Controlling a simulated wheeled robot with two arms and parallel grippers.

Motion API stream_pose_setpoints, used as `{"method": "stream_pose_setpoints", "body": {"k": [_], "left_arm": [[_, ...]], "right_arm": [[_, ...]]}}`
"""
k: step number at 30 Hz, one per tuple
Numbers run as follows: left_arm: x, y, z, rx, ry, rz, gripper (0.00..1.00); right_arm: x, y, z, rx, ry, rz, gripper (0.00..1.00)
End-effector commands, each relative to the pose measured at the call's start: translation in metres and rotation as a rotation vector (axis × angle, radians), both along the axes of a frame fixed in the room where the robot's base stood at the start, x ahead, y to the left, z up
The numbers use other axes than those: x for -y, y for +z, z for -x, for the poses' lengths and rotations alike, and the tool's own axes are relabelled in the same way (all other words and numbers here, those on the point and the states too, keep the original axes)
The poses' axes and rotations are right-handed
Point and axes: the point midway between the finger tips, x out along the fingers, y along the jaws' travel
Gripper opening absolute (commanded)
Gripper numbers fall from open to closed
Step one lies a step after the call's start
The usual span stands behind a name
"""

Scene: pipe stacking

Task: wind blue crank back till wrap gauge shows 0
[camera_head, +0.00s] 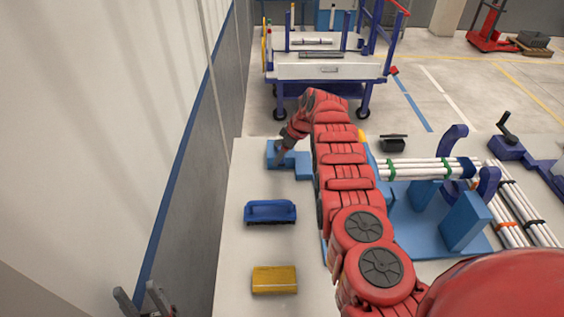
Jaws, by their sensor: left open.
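I cannot single out a blue crank for certain. A blue unit with a dark crank-like handle (508,127) stands at the right of the table. A blue stepped block (303,168) sits at the table's far left. My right gripper (281,153), at the end of the red arm across the middle, points down at this block. Its fingers are dark and small, so contact and opening are unclear. My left gripper (142,294) is at the bottom left, fingers apart and empty, away from the table objects. No wrap gauge reading can be made out.
White pipes with green bands (422,169) lie in a blue cradle (465,222), partly behind my arm. A blue handled tool (270,212) and a yellow block (274,280) lie on the white table (245,245). A wall (190,190) borders the left. A wheeled cart (330,72) stands behind.

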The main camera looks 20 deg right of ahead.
Motion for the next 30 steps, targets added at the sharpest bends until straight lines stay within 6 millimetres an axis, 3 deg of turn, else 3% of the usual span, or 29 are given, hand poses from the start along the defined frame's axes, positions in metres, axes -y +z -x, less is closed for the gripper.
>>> {"method": "stream_pose_setpoints", "body": {"k": [8, 16, 24, 30], "left_arm": [[0.000, 0.006, 0.000, 0.000, 0.000, 0.000, 0.50], [0.000, 0.027, 0.000, 0.000, 0.000, 0.000, 0.50], [0.000, 0.022, 0.000, 0.000, 0.000, 0.000, 0.50], [0.000, 0.022, 0.000, 0.000, 0.000, 0.000, 0.50]], "right_arm": [[0.000, 0.007, 0.000, 0.000, 0.001, 0.000, 0.75], [0.000, 0.047, 0.000, 0.002, 0.001, 0.002, 0.75], [0.000, 0.086, -0.001, 0.005, 0.001, 0.000, 0.75], [0.000, 0.090, 0.000, 0.000, -0.001, 0.000, 0.75]]}}
